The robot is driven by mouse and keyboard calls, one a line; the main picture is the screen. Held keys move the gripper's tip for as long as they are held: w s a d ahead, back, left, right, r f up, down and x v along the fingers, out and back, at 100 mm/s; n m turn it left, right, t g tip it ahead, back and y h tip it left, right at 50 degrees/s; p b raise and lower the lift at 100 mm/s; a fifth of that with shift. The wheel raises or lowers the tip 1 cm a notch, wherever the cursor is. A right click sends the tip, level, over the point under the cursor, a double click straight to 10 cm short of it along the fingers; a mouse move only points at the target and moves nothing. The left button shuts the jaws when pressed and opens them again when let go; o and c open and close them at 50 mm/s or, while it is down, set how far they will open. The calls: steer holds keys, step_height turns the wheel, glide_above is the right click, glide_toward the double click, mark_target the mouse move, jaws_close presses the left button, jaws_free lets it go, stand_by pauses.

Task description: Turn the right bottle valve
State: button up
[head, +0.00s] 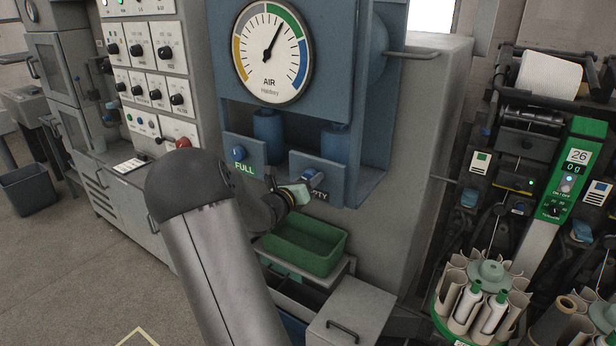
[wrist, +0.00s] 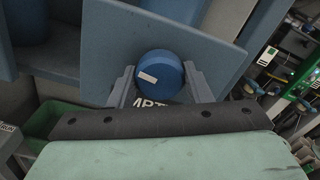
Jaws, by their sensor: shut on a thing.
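The right bottle valve (wrist: 160,72) is a round blue knob with a pale mark on its face, set on a blue panel. My gripper (wrist: 159,76) has one grey finger on each side of this knob and is shut on it. In the head view my gripper (head: 303,188) reaches the right valve plate (head: 304,163) and mostly covers the knob. The label under the knob is partly hidden; "TY" shows at its end. The left bottle valve (head: 238,153) is a similar blue knob above the label "FULL" (head: 243,169).
The AIR gauge (head: 272,52) hangs above two blue bottles (head: 268,130). A green tray (head: 305,244) lies below my gripper. A grey handle (head: 410,54) sticks out at the right. A winder with a green panel (head: 570,172) stands far right. Open floor lies at the left.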

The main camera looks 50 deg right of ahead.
steer(key=shift+n, duration=0.4)
steer(key=o, duration=1)
steer(key=a, duration=0.5)
steer(key=s+a+b, duration=0.1)
steer(key=a, duration=0.5)
steer(key=a+b, duration=0.1)
steer(key=a, duration=0.5)
steer(key=shift+s+a, duration=0.2)
steer(key=shift+a, duration=0.05)
